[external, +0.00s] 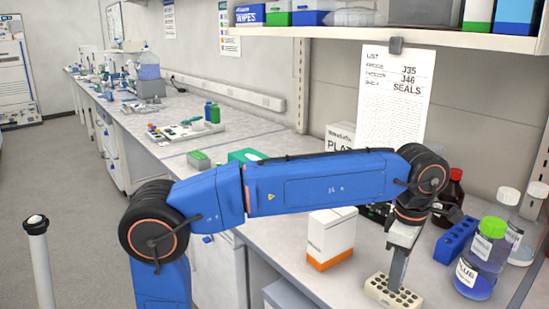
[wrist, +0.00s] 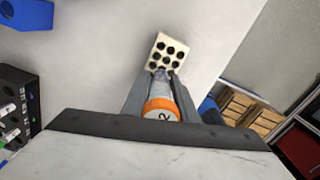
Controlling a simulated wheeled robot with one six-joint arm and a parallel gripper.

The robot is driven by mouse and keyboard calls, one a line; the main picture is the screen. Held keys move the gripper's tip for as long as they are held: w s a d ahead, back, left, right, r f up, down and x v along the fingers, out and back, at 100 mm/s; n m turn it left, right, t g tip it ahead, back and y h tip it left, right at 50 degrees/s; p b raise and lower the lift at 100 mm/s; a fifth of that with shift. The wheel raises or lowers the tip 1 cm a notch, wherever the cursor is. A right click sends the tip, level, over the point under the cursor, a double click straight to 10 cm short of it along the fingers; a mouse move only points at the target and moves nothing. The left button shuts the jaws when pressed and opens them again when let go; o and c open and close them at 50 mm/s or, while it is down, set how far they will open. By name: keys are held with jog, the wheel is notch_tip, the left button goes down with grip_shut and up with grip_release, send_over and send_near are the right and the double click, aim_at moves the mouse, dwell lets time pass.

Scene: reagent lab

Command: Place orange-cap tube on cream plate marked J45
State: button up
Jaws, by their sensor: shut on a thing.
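The orange-cap tube (wrist: 162,104) is between the fingers of my gripper (wrist: 161,82), which is shut on it. Its cap faces the wrist camera and bears a dark mark like a 2. The tube's clear far end overlaps the near edge of the cream plate (wrist: 174,40), a block with several dark holes. I cannot tell whether the tip is in a hole or above it. In the external view my gripper (external: 396,272) points down at the cream plate (external: 388,299); the tube cannot be made out there. No J45 mark is readable.
A white-and-orange box (external: 330,238) stands left of the plate. A blue rack (external: 456,240), a green-capped bottle (external: 482,260) and a brown bottle (external: 448,197) stand to the right. A paper list (external: 394,95) hangs behind, reading J35, J46, SEALS.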

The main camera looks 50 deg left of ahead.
jog(key=shift+f, duration=0.6)
jog(key=shift+f, duration=0.15)
jog(key=o, duration=1)
jog(key=shift+o, duration=0.2)
notch_tip(320, 180, up, 12)
jog(key=shift+r, duration=0.15)
jog(key=shift+s, duration=0.1)
